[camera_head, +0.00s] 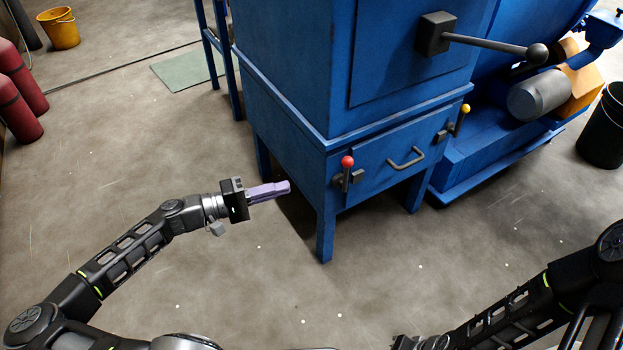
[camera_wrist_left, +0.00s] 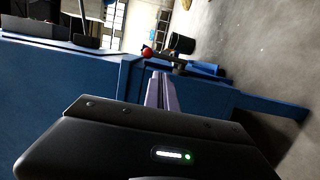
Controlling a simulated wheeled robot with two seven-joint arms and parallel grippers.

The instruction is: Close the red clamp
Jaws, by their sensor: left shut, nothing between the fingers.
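The red clamp has a red ball knob (camera_head: 347,161) on a short dark lever (camera_head: 346,180). It sits at the left end of the low drawer panel (camera_head: 385,165) on the blue machine. The lever stands roughly upright. My left gripper (camera_head: 288,187) has purple fingers and is shut and empty, to the left of the clamp and apart from it. In the left wrist view the red knob (camera_wrist_left: 147,52) shows just beyond the fingertips (camera_wrist_left: 158,75). My right arm comes in at the lower right; its fingers cannot be made out.
The blue machine (camera_head: 285,60) fills the upper middle. A yellow-knobbed clamp (camera_head: 465,108) is at the panel's right end, with a grey handle (camera_head: 405,158) between. A long lever (camera_head: 490,43) juts out above. The floor in front is clear.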

